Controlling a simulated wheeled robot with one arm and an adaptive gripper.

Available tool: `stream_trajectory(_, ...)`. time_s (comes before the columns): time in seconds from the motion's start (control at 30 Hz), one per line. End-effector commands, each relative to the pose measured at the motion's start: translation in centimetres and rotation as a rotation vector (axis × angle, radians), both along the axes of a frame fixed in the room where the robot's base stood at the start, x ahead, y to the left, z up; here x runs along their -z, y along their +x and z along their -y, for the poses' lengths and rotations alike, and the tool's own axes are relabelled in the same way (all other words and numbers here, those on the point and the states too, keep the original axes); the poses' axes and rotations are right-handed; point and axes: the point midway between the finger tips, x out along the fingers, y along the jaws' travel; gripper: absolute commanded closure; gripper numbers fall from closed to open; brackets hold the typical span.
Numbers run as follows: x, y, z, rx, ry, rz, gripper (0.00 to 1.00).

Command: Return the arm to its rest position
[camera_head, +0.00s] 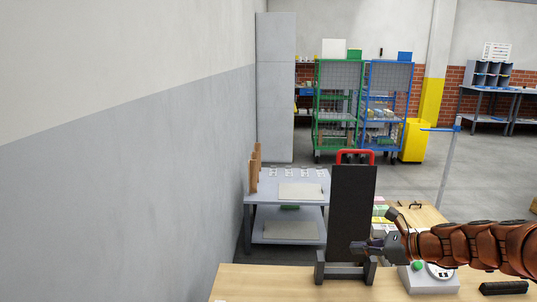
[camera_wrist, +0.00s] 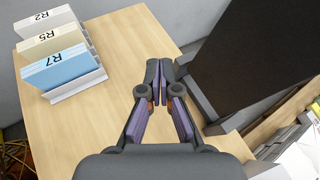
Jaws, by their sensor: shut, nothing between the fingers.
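My arm reaches in from the right edge of the head view. My gripper (camera_head: 358,247) is in front of the lower part of a dark upright panel (camera_head: 353,205) with a red top. In the wrist view, my gripper (camera_wrist: 162,68) has its fingers together and nothing between them. The dark panel (camera_wrist: 250,50) stands just right of the fingers there; I cannot tell whether they touch. The wooden table (camera_wrist: 130,50) lies below.
A holder with cards marked R2, R5 and R7 (camera_wrist: 62,68) stands left in the wrist view. A scale-like device (camera_head: 428,280) and a black bar (camera_head: 503,288) are on the table (camera_head: 250,285) under my arm. A grey workbench (camera_head: 262,210) and wall (camera_head: 120,180) are at left.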

Motion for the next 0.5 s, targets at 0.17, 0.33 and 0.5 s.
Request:
stream_trajectory(0.17, -1.0, -5.5, -7.5, -0.312, -0.195, 0.109, 1.00)
stream_trajectory(0.33, -0.6, -11.7, -12.1, -0.601, -0.372, 0.204, 1.00)
stream_trajectory(0.5, 0.3, -18.1, -14.4, -0.883, -0.530, 0.288, 1.00)
